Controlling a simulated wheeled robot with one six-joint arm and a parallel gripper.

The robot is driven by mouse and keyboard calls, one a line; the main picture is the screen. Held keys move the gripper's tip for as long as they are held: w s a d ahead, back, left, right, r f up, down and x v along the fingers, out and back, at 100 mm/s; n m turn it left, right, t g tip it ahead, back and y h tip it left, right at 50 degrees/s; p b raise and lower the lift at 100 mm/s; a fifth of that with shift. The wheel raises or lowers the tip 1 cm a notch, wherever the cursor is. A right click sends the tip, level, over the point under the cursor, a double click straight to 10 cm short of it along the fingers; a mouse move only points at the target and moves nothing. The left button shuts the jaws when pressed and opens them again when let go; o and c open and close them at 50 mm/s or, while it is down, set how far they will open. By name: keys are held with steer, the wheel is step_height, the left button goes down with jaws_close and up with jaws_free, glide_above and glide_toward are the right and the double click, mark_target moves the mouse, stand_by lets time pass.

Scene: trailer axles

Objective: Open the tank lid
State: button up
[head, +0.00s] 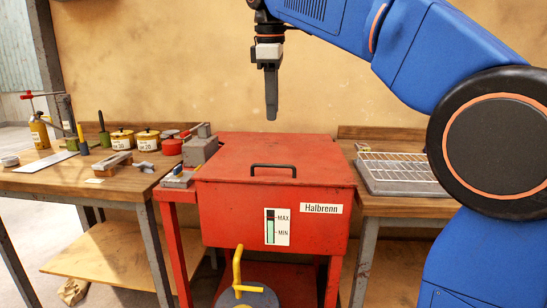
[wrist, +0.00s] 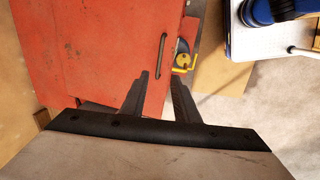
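The red tank (head: 270,220) stands in the middle of the head view, marked "Halbrenn", with a MAX/MIN level label on its front. Its flat red lid (head: 270,150) lies down, closed. A black bar handle (head: 273,167) is on the lid near its front edge. In the wrist view the lid (wrist: 85,50) fills the upper left and the handle (wrist: 161,55) shows just beyond my fingertips. My gripper (head: 271,115) points down above the back part of the lid, clear of it. In the wrist view its fingers (wrist: 159,76) are apart with nothing between them.
A right bench (head: 400,205) holds a tray with a wire rack (head: 400,172). A yellow bent pipe (head: 238,270) stands before the tank. The space above the lid is free.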

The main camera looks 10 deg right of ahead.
glide_above(274, 177)
step_height(274, 177, down, 15)
steer(key=shift+s+a+r, duration=0.1)
steer(key=shift+s+r, duration=0.05)
jaws_close()
